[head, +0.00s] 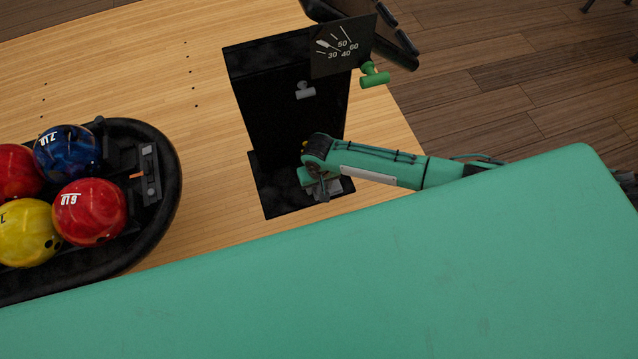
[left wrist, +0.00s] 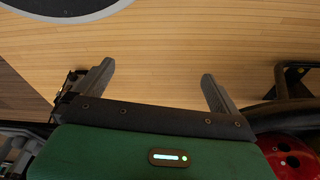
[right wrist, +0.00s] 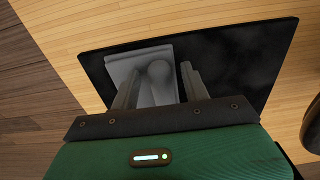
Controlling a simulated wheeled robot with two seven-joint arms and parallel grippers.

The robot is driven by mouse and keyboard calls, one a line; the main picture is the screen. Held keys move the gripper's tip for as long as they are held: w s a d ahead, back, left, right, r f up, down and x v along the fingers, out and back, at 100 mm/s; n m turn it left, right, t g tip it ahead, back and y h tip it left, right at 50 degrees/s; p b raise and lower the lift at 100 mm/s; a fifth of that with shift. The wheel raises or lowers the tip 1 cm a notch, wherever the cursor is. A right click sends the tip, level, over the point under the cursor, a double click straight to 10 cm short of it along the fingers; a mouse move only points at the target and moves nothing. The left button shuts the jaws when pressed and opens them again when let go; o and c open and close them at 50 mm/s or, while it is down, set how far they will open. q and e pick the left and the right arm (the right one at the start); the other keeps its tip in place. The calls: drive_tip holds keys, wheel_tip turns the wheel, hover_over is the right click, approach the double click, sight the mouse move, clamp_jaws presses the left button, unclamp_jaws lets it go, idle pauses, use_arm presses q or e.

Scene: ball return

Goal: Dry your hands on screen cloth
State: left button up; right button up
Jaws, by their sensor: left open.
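My left gripper (left wrist: 158,82) is open and empty over the wood floor, out of the head view. A dark panel with dial numbers (head: 345,45) tops the stand.
A grey clip (head: 304,90) and a green clip (head: 374,75) sit on the stand and panel. A black ball rack (head: 165,200) holds several bowling balls at left. A broad green surface fills the foreground. Light wood floor lies open between rack and stand.

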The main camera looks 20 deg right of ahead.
use_arm(q)
drive_tip(key=shift+f, duration=0.1)
use_arm(e)
drive_tip(key=shift+f, duration=0.1)
drive_tip(key=shift+b, duration=0.75)
wheel_tip(320, 180, up, 14)
drive_tip(key=p, duration=0.3)
drive_tip(key=s+a+f+t+y, duration=0.1)
drive_tip(key=s+f, duration=0.2)
drive_tip(key=f, duration=0.3)
drive_tip(key=s+f+t+y, duration=0.1)
drive_tip(key=s+f, duration=0.2)
drive_tip(key=f, duration=0.2)
use_arm(q)
drive_tip(key=f, duration=0.3)
drive_tip(key=shift+s+a, duration=0.15)
drive_tip(key=shift+s, duration=0.2)
use_arm(e)
drive_tip(key=s+d+f, duration=0.4)
drive_tip(key=s+f, duration=0.1)
drive_tip(key=s, duration=0.2)
drive_tip(key=s+d+f+n+h, duration=0.1)
drive_tip(key=s+d+f, duration=0.4)
drive_tip(key=s, duration=0.2)
drive_tip(key=shift+s+d+n+h, duration=0.2)
drive_tip(key=shift+n+h, duration=0.1)
